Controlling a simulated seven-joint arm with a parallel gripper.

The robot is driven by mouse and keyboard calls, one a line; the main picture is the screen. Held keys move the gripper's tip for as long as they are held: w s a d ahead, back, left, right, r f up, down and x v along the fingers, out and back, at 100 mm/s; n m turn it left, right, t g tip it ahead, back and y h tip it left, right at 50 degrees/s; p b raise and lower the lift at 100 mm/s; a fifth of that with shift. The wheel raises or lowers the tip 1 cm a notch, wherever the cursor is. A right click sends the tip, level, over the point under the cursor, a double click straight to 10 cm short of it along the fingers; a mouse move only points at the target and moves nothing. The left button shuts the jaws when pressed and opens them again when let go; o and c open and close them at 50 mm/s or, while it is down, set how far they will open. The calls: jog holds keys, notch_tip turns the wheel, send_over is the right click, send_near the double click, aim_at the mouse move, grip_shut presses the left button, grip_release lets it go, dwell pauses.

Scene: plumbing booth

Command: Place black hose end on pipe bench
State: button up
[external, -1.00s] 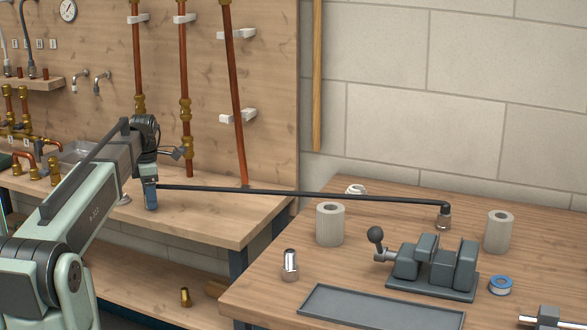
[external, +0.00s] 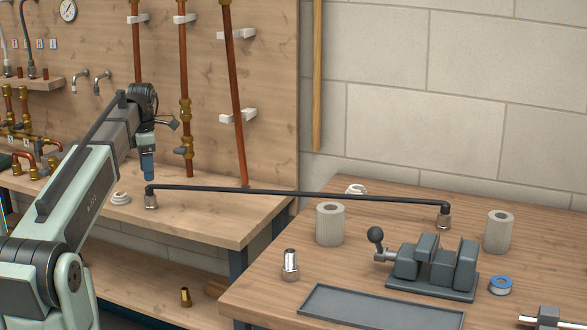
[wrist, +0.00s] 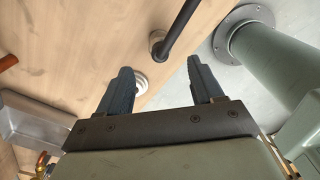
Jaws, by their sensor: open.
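The black hose (external: 300,194) spans the gap between two benches. Its left end (external: 151,200), a metal fitting, stands on the pipe bench (external: 215,215) at the left, near the front edge. Its right end (external: 443,219), also a metal fitting, stands on the right table. My gripper (external: 148,170) is above the left end, apart from it, open and empty. In the wrist view the two fingers (wrist: 161,85) are spread, with the hose end fitting (wrist: 157,38) beyond them and the black hose (wrist: 178,30) running up from it.
A white ring-shaped part (external: 121,198) lies just left of the hose end. The right table holds a vise (external: 435,268), a grey tray (external: 380,308), paper rolls (external: 330,224) and a metal fitting (external: 290,265). Copper pipes (external: 184,70) rise along the back board.

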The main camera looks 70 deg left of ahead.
jog(key=shift+r, duration=1.8)
